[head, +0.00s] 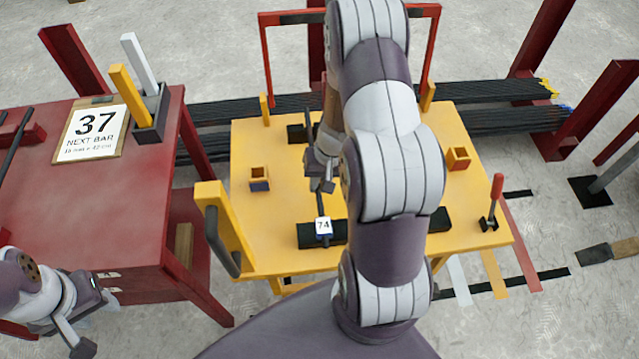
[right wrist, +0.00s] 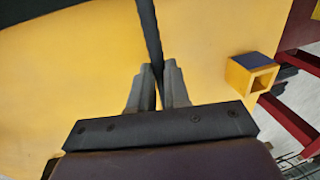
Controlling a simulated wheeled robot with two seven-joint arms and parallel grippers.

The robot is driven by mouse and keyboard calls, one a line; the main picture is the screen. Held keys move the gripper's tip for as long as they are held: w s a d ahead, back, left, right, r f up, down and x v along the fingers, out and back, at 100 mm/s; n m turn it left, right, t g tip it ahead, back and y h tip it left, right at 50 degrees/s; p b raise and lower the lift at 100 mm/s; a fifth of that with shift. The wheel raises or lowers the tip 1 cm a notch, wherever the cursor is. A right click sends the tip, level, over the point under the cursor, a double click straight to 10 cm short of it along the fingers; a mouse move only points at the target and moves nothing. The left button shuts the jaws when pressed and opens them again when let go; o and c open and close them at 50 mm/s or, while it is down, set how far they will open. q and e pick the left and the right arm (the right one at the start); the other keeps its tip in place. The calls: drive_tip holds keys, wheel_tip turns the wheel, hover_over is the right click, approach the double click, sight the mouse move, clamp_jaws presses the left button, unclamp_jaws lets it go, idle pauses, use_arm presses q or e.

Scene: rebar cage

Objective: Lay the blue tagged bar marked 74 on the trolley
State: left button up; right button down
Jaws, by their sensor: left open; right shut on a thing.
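The dark bar with the white-and-blue tag marked 74 (head: 323,227) runs lengthwise over the yellow trolley (head: 270,215). Its tagged end is over the near black pad (head: 306,236), its far end by the far pad (head: 296,133). I cannot tell whether it touches the pads. My right gripper (head: 322,185) is shut on the bar's middle. In the right wrist view the bar (right wrist: 150,35) passes between the fingers (right wrist: 158,78). My right arm hides part of the trolley's middle and right. My left gripper (head: 92,322) is open and empty by the red table's near edge.
The red table (head: 50,210) at left holds a sign reading 37, NEXT BAR (head: 92,132) and a box with yellow and white sticks (head: 150,112). Dark bar bundles (head: 500,120) lie behind.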

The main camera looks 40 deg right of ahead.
drive_tip(key=shift+f, duration=0.2)
drive_tip(key=c, duration=1.1)
unclamp_jaws()
drive_tip(key=shift+r, duration=0.1)
wheel_tip(320, 180, up, 12)
drive_tip(key=s+d+f+p, duration=0.1)
drive_tip(key=d+p, duration=0.1)
drive_tip(key=p, duration=0.2)
drive_tip(key=s+a+r+n+h, duration=0.1)
drive_tip(key=s+a+r+n, duration=0.25)
drive_tip(key=a, duration=0.35)
drive_tip(key=s+a+r+n+h, duration=0.1)
drive_tip(key=s+a+r+n, duration=0.15)
drive_tip(key=a+r, duration=0.4)
wheel_tip(320, 180, up, 9)
drive_tip(key=p, duration=1.1)
drive_tip(key=shift+w+a, duration=0.25)
drive_tip(key=shift+a, duration=0.15)
